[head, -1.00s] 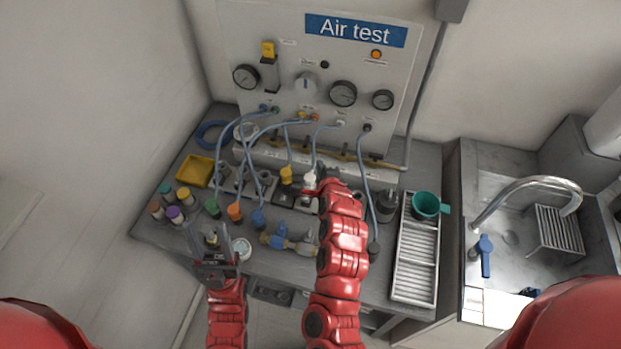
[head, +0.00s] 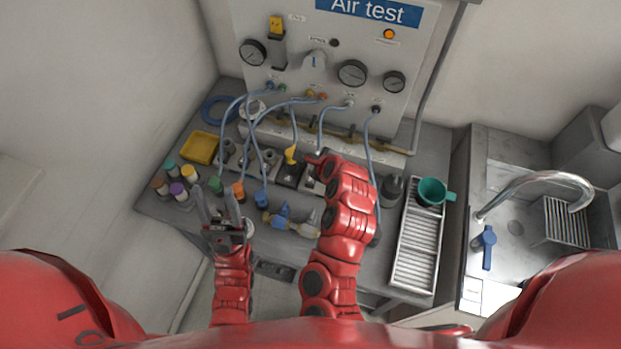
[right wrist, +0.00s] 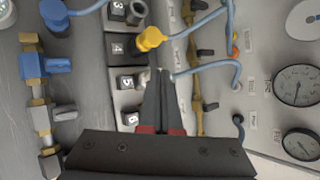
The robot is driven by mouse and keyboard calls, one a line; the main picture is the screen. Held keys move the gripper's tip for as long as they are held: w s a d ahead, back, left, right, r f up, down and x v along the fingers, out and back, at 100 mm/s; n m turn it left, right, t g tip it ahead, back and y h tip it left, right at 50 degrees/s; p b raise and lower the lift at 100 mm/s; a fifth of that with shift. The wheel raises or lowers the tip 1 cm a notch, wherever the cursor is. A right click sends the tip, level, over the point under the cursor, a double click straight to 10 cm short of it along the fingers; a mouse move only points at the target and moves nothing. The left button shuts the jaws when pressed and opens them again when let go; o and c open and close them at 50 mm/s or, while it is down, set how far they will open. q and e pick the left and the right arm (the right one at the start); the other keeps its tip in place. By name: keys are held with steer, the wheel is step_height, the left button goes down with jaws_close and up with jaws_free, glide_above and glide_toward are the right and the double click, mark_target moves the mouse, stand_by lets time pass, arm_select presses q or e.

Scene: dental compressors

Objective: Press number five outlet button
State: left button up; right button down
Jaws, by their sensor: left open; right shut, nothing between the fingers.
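The outlet block labelled 5 (right wrist: 127,82) shows in the right wrist view, between the blocks labelled 4 (right wrist: 117,47) and 6 (right wrist: 130,118). My right gripper (right wrist: 162,76) is shut and empty, with its tips just beside the number five block, near the end of a blue hose. I cannot tell whether the tips touch anything, and they partly cover that outlet. In the head view my right arm hides much of the row's right part. My left gripper (head: 222,203) is open and empty above the bench's front left.
A yellow plug (head: 291,155) stands at outlet four. Blue hoses run to the Air test panel (head: 310,45). A blue valve fitting (head: 283,214) lies on the bench in front. A white rack (head: 418,250) with a green cup (head: 434,191) is at the right.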

mark_target(313, 181)
step_height(313, 181, down, 7)
steer(key=b, duration=0.5)
steer(key=shift+f, duration=0.5)
stand_by(1.3)
steer(key=shift+f+b, duration=0.35)
steer(key=shift+b, duration=0.05)
